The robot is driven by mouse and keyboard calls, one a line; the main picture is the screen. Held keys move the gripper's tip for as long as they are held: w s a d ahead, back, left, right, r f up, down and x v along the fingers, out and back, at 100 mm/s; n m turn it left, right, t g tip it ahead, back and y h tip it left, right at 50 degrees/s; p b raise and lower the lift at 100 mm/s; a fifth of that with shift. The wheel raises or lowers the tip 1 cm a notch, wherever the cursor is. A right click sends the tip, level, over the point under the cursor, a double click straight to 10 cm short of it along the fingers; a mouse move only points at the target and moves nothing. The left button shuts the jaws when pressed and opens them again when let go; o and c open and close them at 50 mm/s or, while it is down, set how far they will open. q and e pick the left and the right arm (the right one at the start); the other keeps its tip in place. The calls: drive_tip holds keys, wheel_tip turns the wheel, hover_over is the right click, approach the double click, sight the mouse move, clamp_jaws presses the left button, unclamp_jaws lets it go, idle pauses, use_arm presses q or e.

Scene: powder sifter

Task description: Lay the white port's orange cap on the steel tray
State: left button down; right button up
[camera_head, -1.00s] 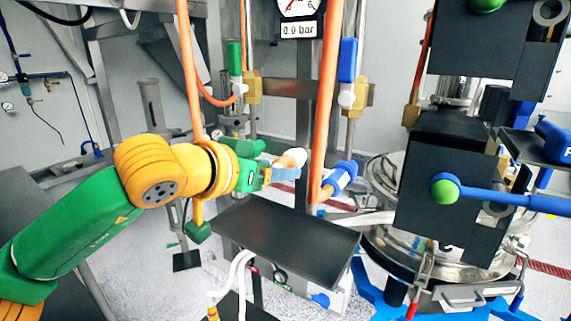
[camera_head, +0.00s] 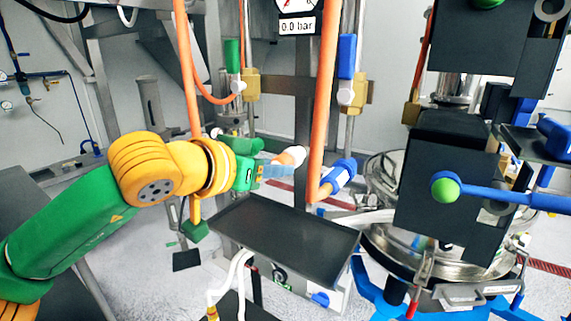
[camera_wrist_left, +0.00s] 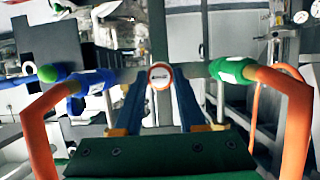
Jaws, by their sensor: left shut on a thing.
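The steel tray (camera_head: 285,235) is a dark, shallow rectangle with a low rim, bare in the middle of the head view. My left gripper (camera_head: 276,172) is above and behind the tray's left part, its blue fingers pointing right. It is shut on the orange cap (camera_head: 289,158), a small orange piece with a white end. In the left wrist view the cap is a white disc with an orange rim (camera_wrist_left: 160,76) between the fingertips. The white port cannot be made out clearly, and I cannot tell whether the cap is clear of it. My right gripper is not in view.
An orange hose (camera_head: 325,90) runs down to a blue connector (camera_head: 341,174) just right of the cap. A green connector (camera_wrist_left: 231,70) with another orange hose is on the right in the wrist view. The sifter's steel drum (camera_head: 385,245) stands right of the tray.

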use_arm(q)
drive_tip(key=shift+s+f, duration=0.1)
drive_tip(key=s+a+b, duration=0.2)
drive_tip(key=s, duration=0.1)
drive_tip(key=shift+s+a, duration=0.3)
drive_tip(key=shift+a, duration=0.1)
idle(0.4)
